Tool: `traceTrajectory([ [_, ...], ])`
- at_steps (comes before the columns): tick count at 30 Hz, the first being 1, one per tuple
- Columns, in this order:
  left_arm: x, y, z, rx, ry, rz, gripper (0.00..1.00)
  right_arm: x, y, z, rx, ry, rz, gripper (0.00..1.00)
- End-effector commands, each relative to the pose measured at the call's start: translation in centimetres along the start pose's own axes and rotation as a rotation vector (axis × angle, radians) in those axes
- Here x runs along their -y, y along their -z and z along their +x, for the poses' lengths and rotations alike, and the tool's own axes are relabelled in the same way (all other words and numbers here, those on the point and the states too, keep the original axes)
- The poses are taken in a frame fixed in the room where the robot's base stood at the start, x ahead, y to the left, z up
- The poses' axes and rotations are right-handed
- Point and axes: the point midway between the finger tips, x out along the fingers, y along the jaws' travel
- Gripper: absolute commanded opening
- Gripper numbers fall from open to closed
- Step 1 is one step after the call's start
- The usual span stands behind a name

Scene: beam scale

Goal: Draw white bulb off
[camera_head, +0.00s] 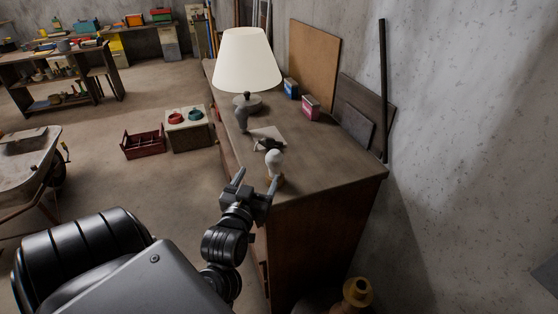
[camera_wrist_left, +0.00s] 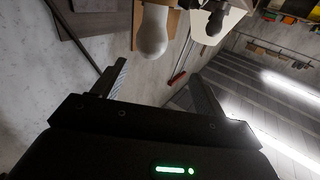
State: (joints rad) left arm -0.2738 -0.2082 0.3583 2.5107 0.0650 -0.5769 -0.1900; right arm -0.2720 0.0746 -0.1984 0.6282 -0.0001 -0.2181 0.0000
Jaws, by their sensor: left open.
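The white bulb (camera_head: 274,157) stands upright near the front end of the wooden cabinet top, in a small brownish base. In the left wrist view the bulb (camera_wrist_left: 152,32) hangs into the picture from the top, its rounded end toward my jaws. My left gripper (camera_head: 256,180) is open and empty, just in front of the bulb and slightly to its left. In the left wrist view its two fingers (camera_wrist_left: 158,72) point toward the bulb, which is beyond the tips and not between them. My right gripper is not in view.
Blue (camera_head: 291,88) and pink (camera_head: 310,106) boxes stand near the wall. The cabinet top (camera_head: 335,172) right of the bulb is clear.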

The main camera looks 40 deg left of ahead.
Motion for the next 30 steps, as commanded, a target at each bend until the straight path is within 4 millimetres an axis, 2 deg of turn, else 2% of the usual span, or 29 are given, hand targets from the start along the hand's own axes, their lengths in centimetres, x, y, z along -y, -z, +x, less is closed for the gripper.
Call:
traceTrajectory([
  [1,-1.4,-0.9,0.0,0.023,0.011,-0.074,0.72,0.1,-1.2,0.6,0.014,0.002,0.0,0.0],
  [6,-1.6,-1.3,2.2,0.02,0.004,-0.065,0.72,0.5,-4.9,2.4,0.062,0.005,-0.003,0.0],
  [8,-1.6,-1.2,3.1,0.021,0.003,-0.064,0.72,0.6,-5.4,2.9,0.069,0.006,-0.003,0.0],
  [11,-1.6,-1.2,4.2,0.023,0.001,-0.061,0.72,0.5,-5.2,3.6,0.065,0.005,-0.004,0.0],
  [13,-1.6,-1.1,4.7,0.023,0.0,-0.059,0.72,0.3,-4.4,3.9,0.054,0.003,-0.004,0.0],
  [19,-1.5,-0.9,5.1,0.026,0.001,-0.056,0.72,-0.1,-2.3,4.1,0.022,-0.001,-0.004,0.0],
  [23,-1.5,-0.8,6.1,0.026,0.002,-0.054,0.72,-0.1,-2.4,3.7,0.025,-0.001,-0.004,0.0],
  [30,-1.5,-0.9,9.5,0.025,0.002,-0.056,0.72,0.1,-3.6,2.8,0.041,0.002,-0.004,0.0],
])
